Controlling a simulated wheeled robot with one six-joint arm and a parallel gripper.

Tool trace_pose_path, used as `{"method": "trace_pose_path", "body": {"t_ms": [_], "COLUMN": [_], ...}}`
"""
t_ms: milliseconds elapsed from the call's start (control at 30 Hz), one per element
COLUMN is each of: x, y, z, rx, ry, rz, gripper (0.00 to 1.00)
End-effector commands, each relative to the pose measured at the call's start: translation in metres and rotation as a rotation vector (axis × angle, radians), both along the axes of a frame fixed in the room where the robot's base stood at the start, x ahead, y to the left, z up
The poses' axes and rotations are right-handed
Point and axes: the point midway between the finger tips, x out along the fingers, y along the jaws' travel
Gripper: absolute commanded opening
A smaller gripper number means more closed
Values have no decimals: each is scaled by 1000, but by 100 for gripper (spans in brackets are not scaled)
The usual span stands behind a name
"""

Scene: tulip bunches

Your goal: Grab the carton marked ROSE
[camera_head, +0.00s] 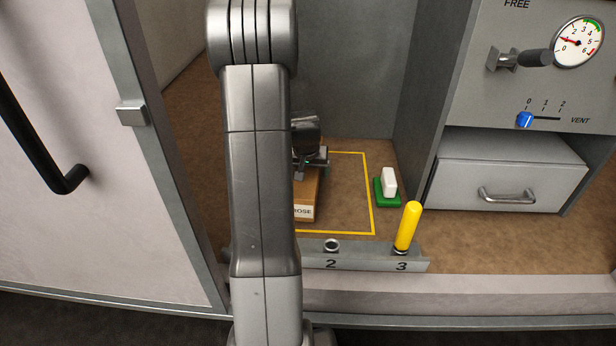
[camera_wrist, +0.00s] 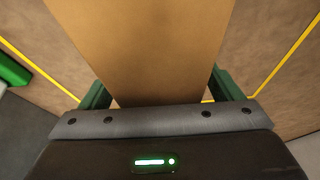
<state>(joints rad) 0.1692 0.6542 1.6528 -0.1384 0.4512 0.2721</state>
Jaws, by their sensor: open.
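The brown carton (camera_head: 306,194) with a white label reading ROSE (camera_head: 303,211) stands inside the yellow outlined area, partly hidden behind my arm in the head view. My gripper (camera_head: 312,160) is above and at the far part of the carton. In the wrist view the carton (camera_wrist: 145,40) fills the middle, between the two green fingers of my gripper (camera_wrist: 163,90). The fingers are open, one on each side of the carton. I cannot tell whether either finger touches it.
A yellow outline (camera_head: 370,200) marks the brown floor. A white block on a green base (camera_head: 388,188) stands to its right. In front is a grey numbered strip (camera_head: 345,262) with a yellow peg (camera_head: 408,228) at 3. Grey walls stand close behind and right.

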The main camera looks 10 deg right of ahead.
Motion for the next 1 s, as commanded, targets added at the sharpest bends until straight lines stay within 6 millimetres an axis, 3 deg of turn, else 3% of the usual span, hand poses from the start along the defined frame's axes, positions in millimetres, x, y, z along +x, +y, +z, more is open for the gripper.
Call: {"method": "trace_pose_path", "body": {"t_ms": [100,433,767,1000], "x": [0,0,1,1], "y": [0,0,0,0], "z": [1,1,11,55], "rx": [0,0,-1,-2], "ry": [-1,-1,-6,-8], "rz": [0,0,0,0], "gripper": [85,21,19,19]}}
